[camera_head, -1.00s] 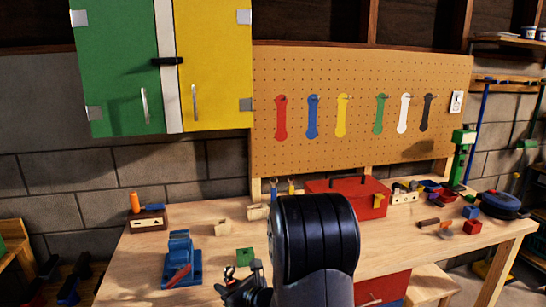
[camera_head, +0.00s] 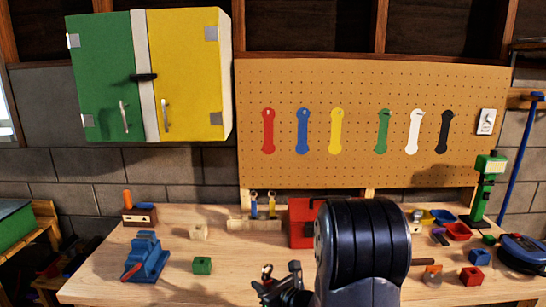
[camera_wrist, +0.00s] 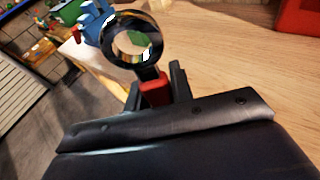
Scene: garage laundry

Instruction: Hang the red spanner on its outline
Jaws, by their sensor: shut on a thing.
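My gripper (camera_head: 280,286) is low in the middle of the head view, in front of the bench. In the wrist view my gripper (camera_wrist: 157,85) is shut on the red spanner's red handle (camera_wrist: 155,92). The spanner's shiny ring end (camera_wrist: 158,45) sticks out beyond the fingers, and a small part of it shows in the head view (camera_head: 267,269). The red outline (camera_head: 268,132) is the leftmost shape on the pegboard (camera_head: 360,165), well above and behind my gripper. A small peg seems to sit at its top. Nothing hangs over the red outline.
Blue, yellow, green, white and black outlines run to its right. Two spanners (camera_head: 263,205) stand in a wooden holder (camera_head: 255,224) below the board. A red toolbox (camera_head: 301,225), a blue vise (camera_head: 146,259) and a green block (camera_head: 202,265) are on the bench (camera_head: 215,292).

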